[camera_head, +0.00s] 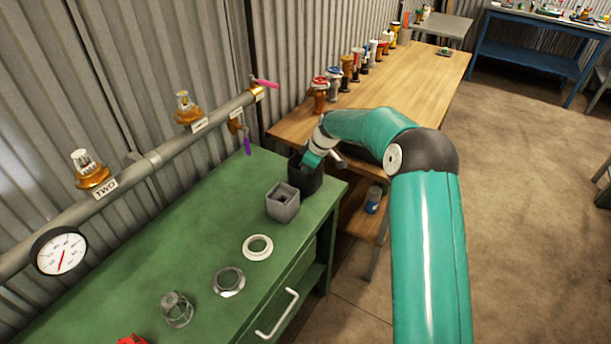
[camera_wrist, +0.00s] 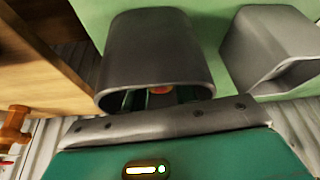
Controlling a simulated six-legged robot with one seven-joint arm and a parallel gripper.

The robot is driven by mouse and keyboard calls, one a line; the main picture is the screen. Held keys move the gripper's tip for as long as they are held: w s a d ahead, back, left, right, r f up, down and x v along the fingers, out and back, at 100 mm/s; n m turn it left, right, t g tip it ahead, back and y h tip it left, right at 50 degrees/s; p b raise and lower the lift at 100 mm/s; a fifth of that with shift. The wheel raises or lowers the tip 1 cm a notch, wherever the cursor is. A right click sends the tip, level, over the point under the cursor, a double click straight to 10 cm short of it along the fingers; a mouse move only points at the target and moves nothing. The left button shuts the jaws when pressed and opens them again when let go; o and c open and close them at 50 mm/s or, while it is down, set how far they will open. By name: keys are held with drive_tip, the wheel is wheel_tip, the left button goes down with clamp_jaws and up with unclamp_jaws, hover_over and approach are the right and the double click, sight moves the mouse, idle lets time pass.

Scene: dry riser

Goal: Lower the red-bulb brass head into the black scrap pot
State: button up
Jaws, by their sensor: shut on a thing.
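The black scrap pot (camera_head: 306,181) stands on the far end of the green bench. It fills the upper middle of the wrist view (camera_wrist: 155,45), its mouth facing me. My gripper (camera_head: 312,160) reaches down into the mouth of the pot. In the wrist view the green fingers (camera_wrist: 160,97) go inside the rim and are shut on the brass head. Only a small orange-red bit of the head (camera_wrist: 160,90) shows between the fingers; the pot wall hides the rest. I cannot tell whether the head touches the pot floor.
A grey square pot (camera_head: 283,207) stands close beside the black pot. A white ring (camera_head: 258,247), a metal ring (camera_head: 229,281) and a cage (camera_head: 177,309) lie on the green bench (camera_head: 190,240). A pipe with brass heads (camera_head: 150,162) runs behind. Several valves stand on the wooden table (camera_head: 400,85).

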drive_tip(key=shift+f, duration=0.65)
idle(0.4)
drive_tip(key=o, duration=1.2)
drive_tip(key=shift+c, duration=0.2)
drive_tip(key=shift+r, duration=0.1)
drive_tip(key=v, duration=1.3)
drive_tip(key=s+r+m+t+h, duration=0.1)
drive_tip(key=s+r+m+h, duration=0.15)
drive_tip(key=s+r, duration=0.8)
drive_tip(key=s+d+m+t, duration=0.1)
drive_tip(key=s+d+m, duration=0.1)
drive_tip(key=s, duration=0.8)
drive_tip(key=s+d+r+m+t+h, duration=0.1)
drive_tip(key=s+d+m, duration=0.2)
drive_tip(key=s, duration=0.8)
drive_tip(key=s+d+r+m, duration=0.1)
drive_tip(key=s+m, duration=0.4)
drive_tip(key=s, duration=0.5)
drive_tip(key=shift+s+d+r+m+t+h, duration=0.2)
drive_tip(key=shift+s+d+m+t+h, duration=0.15)
drive_tip(key=shift+d, duration=0.4)
